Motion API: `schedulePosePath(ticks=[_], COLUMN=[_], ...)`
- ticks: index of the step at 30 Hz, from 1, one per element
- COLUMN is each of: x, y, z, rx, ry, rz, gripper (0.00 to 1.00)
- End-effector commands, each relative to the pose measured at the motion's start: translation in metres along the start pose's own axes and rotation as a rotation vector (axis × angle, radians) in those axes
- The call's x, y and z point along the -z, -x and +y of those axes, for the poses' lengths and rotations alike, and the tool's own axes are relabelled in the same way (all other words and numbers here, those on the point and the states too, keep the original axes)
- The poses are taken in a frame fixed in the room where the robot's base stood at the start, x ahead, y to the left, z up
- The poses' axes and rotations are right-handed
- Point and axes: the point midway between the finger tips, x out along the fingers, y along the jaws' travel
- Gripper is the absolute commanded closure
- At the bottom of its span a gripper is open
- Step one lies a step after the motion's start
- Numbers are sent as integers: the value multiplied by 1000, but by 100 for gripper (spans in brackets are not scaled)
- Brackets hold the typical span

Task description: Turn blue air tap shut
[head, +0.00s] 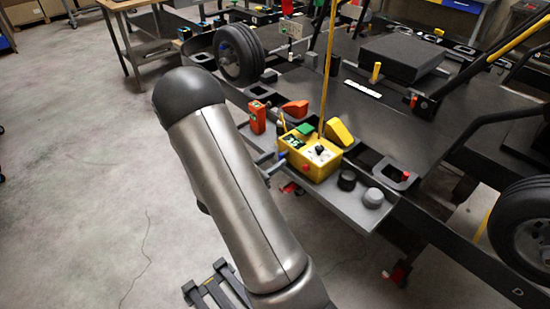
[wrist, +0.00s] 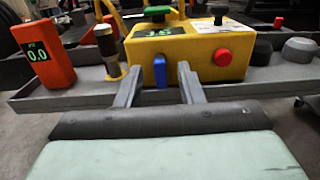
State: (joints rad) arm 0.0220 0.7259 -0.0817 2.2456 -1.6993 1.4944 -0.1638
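The blue air tap (wrist: 160,71) is a small upright blue lever on the front face of the yellow box (wrist: 190,52), left of a red button (wrist: 222,57). The yellow box also shows in the head view (head: 322,170), on the grey shelf of the kart stand. My gripper (wrist: 158,78) is open, with one finger on each side of the tap in the wrist view. Gaps show between the tap and both fingers; I cannot tell how deep the fingertips reach.
A green knob (wrist: 157,12) tops the box. Left of it stand a dark cylinder with a tan base (wrist: 107,50) and an orange gauge reading 0.0 (wrist: 43,50). Dark round knobs (wrist: 298,51) sit to the right. The shelf edge (wrist: 70,98) runs below.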

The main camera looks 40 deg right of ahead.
Motion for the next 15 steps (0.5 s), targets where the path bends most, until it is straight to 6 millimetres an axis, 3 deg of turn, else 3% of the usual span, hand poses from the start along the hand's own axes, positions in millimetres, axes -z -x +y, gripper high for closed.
schedulePosePath(ticks=[12,15], x=[0,0], y=[-10,-10], z=[0,0], rx=[0,0], ry=[-1,-1], rz=[0,0], gripper=[65,90])
